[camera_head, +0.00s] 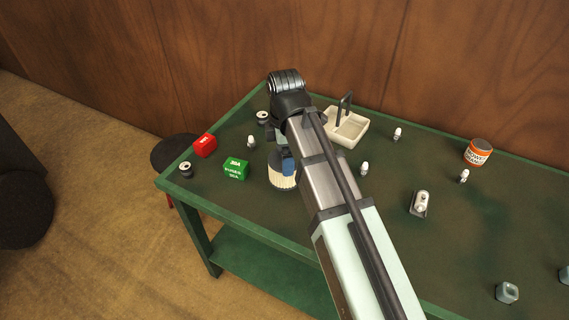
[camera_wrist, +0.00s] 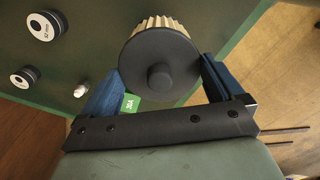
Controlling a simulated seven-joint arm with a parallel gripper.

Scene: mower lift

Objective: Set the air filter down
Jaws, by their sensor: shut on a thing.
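The air filter is a round cream pleated cylinder with a dark cap. In the head view the filter (camera_head: 281,182) shows below my wrist, over the left part of the green table, partly hidden by my gripper. In the wrist view the filter's dark cap and knob (camera_wrist: 160,68) face the camera, with pleats along the far rim. My gripper (camera_head: 287,162) is shut on the filter, with a blue finger on each side of it in the wrist view (camera_wrist: 163,82). I cannot tell whether the filter's underside touches the tabletop.
The green table (camera_head: 320,200) holds a green box (camera_head: 236,169) and a red box (camera_head: 205,145) left of the filter. A white spark-plug-like part (camera_head: 251,142), a cream tray (camera_head: 345,127) and an orange can (camera_head: 478,152) stand farther back. Small parts lie at right. A dark stool (camera_head: 172,150) is beside the table.

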